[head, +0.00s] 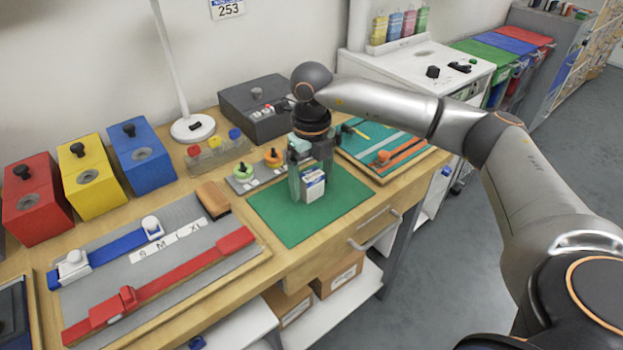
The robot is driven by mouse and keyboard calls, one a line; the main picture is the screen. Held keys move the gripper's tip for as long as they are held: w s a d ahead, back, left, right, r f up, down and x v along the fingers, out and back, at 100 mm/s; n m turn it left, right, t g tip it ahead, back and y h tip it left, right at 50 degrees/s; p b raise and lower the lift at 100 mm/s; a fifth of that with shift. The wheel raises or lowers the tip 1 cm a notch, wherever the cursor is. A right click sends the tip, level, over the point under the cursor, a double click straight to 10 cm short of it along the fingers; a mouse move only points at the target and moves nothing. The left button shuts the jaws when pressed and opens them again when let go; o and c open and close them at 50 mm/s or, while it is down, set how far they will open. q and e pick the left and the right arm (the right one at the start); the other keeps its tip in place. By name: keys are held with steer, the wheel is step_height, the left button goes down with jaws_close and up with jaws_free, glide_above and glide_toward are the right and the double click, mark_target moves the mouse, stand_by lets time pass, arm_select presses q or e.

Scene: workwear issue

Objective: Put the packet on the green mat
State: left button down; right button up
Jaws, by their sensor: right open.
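The packet (313,187) is a small white and blue box standing on the green mat (281,227), in the right part of the mat. The mat lies flat on the wooden workbench. My right gripper (308,180) points down from above at the packet, with its fingers open around or beside it; I cannot tell whether they touch it. One finger shows to the left of the packet and part of the gripper hides the packet's upper side. My left gripper is not in view.
Left of the mat is a grey board (165,262) with blue and red sliders. Red, yellow and blue boxes (143,160) stand behind it. Round-knobbed pieces (243,172) sit just behind the mat. A teal board (385,145) lies to its right. The mat's front left is clear.

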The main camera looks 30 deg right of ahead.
mark_target(311, 175)
step_height(311, 175, up, 12)
steer(key=shift+r+p, duration=0.15)
steer(key=shift+p, duration=0.15)
